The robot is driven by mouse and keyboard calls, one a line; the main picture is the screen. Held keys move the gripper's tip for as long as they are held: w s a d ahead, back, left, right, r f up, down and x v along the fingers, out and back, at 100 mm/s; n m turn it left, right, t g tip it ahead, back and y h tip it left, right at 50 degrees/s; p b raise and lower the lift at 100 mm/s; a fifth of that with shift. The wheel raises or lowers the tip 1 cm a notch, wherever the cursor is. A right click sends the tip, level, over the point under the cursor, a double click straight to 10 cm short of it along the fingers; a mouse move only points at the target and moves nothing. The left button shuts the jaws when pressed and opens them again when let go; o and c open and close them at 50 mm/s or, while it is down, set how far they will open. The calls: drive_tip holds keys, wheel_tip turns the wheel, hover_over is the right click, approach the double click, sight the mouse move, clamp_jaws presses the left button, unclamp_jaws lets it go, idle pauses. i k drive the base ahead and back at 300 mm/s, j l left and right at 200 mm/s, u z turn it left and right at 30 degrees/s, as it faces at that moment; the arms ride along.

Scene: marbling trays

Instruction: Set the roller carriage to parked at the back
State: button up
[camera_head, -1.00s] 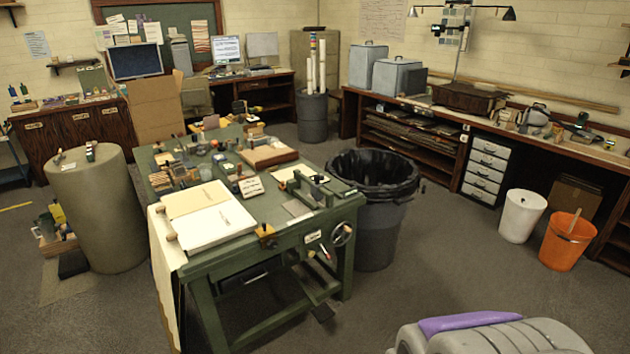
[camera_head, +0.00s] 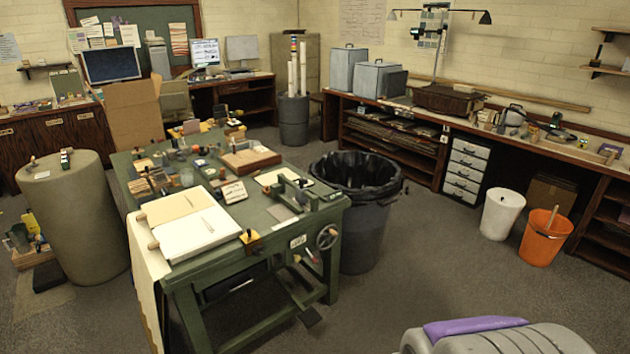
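The green worktable (camera_head: 333,212) stands left of centre, with a handwheel (camera_head: 327,237) on its near right corner. A low green bar-like part (camera_head: 296,191) sits across the table's right end. It may be the roller carriage, but I cannot tell for sure, nor at which position it is set. A pale open sheet or board (camera_head: 195,232) lies on the table's near left part.
A black-lined bin (camera_head: 368,235) stands close against the table's right side. A tall drum (camera_head: 75,225) is on the left. A white bin (camera_head: 501,216) and orange bucket (camera_head: 543,243) stand at right. Open floor lies in front and right of the table.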

sight(301, 199)
drive_tip(key=i+j+z, duration=0.2)
drive_tip(key=z, duration=0.3)
drive_tip(key=i+j+z, duration=0.15)
drive_tip(key=j+z, duration=0.35)
drive_tip(key=i+j+z, duration=0.1)
drive_tip(key=j+z, duration=0.15)
drive_tip(key=z, duration=0.25)
drive_tip(key=j+z, duration=0.2)
drive_tip(key=j, duration=1.75)
